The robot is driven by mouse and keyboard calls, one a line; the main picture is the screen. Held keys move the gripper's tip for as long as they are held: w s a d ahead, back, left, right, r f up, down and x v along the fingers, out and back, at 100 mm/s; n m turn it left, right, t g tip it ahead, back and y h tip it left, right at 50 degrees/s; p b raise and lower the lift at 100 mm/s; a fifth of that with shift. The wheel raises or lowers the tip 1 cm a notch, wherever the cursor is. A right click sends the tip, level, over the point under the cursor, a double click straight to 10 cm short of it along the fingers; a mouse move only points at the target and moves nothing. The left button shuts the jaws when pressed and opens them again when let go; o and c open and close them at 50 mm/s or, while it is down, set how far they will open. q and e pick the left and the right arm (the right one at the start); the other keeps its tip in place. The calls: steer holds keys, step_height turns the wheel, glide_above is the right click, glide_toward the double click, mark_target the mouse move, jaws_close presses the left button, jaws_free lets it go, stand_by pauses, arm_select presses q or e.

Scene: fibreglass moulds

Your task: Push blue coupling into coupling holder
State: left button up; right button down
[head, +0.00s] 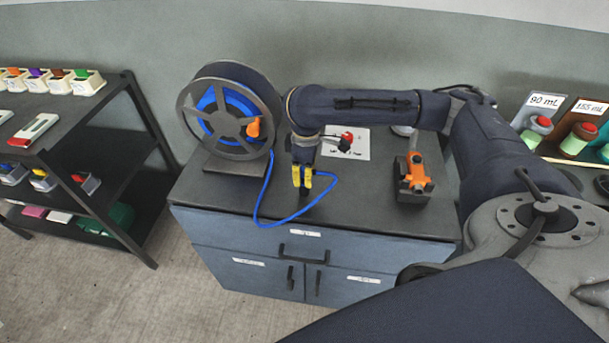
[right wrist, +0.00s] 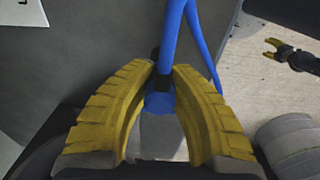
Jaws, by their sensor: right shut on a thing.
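My right gripper (head: 302,181) is over the front part of the cabinet top, pointing down. It is shut on the blue coupling (right wrist: 159,103), which shows between the yellow fingers in the right wrist view, next to a black piece. The fingers mostly hide the coupling in the head view. The blue hose (head: 263,193) loops from the reel to this gripper. I cannot tell for sure which part is the coupling holder. My left gripper (right wrist: 268,51) shows at the upper right of the right wrist view, apart from the cabinet, with its yellow fingers open and empty.
A hose reel (head: 230,118) stands at the cabinet top's left. Behind the gripper is a white plate (head: 358,150) with a red and black fitting (head: 346,140). An orange device (head: 413,177) stands at right. Shelves (head: 110,180) are left. The front right top is clear.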

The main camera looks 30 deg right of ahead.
steer(key=shift+f, duration=0.3)
steer(key=c, duration=1.3)
jaws_free()
steer(key=shift+s+r, duration=0.1)
steer(key=shift+r, duration=5.9)
